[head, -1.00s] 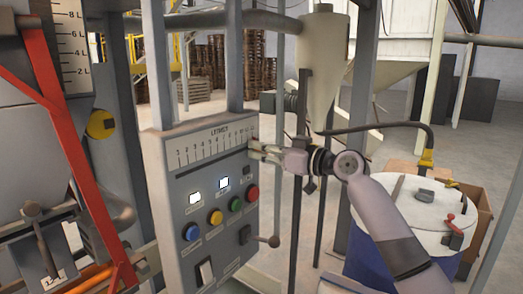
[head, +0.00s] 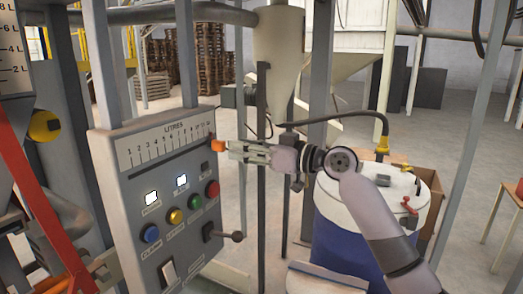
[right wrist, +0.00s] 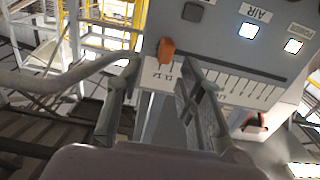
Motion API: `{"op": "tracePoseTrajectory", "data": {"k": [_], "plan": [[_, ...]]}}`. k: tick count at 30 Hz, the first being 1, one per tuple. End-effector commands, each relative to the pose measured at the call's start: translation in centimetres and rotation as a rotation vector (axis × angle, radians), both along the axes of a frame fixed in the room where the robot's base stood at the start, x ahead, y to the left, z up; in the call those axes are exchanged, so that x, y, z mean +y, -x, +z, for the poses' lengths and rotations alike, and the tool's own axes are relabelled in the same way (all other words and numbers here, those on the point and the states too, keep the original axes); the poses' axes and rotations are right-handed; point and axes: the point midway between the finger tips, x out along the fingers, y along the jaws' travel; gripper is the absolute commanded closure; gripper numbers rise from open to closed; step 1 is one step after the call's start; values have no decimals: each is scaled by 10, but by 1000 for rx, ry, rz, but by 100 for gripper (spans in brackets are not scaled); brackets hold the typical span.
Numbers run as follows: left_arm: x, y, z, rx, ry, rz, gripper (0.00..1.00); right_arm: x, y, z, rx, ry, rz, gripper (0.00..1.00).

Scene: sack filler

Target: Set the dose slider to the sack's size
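The dose slider's orange knob (head: 218,146) is at the high-number right end of the LITRES scale (head: 164,141) on the grey control panel (head: 128,186). My right gripper (head: 229,150) is just right of the knob. In the right wrist view, the orange knob (right wrist: 166,50) shows ahead of the parted fingers (right wrist: 158,68), beside the 12 and 11 marks. The fingers are open with a gap between them; I see no grip on the knob. My left gripper is not in view. I cannot make out a sack.
Coloured buttons (head: 175,216) and a small lever (head: 237,236) are on the panel below the scale. A blue drum with a white lid (head: 348,190) stands behind my right arm. Upright posts (head: 318,110) stand close to the gripper. A red bar (head: 40,200) crosses the left side.

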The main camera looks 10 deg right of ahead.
Motion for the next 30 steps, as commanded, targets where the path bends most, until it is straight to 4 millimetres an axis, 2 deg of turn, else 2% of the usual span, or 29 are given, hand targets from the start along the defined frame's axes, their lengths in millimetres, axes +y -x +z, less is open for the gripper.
{"op": "tracePoseTrajectory", "data": {"k": [3,9,26,28,30], "plan": [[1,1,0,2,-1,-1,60,-20,14,0,-2,1,-1,65],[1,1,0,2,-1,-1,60,-39,28,0,0,0,-1,65],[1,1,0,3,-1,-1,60,-43,31,0,0,0,0,65],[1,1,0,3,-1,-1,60,-43,30,-2,4,-1,-3,65],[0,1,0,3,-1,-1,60,-46,24,-14,24,-3,-20,65]]}}
